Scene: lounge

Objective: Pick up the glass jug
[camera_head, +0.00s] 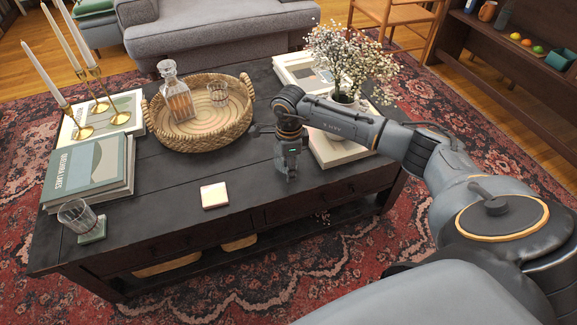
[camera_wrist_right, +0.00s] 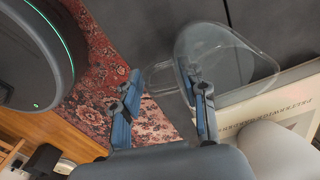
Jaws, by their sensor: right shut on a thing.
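The glass jug (camera_wrist_right: 232,60) is clear and empty-looking in the right wrist view. My right gripper (camera_wrist_right: 163,88) is shut on it, with one finger at each side of its handle area. One finger overlaps the jug's wall; I cannot tell whether it is inside or in front. In the head view my right gripper (camera_head: 288,168) points down over the dark coffee table (camera_head: 165,190), right of the wicker tray. The jug is hard to make out there. I cannot tell whether it rests on the table. My left gripper is not in view.
The wicker tray (camera_head: 160,135) holds a decanter (camera_head: 174,92) and a tumbler (camera_head: 217,92). A flower vase (camera_head: 343,98) and books stand close to my right arm. A coaster (camera_head: 214,195) lies near the front edge. Books (camera_head: 88,168), candlesticks (camera_head: 112,98) and another tumbler (camera_head: 76,215) stand left.

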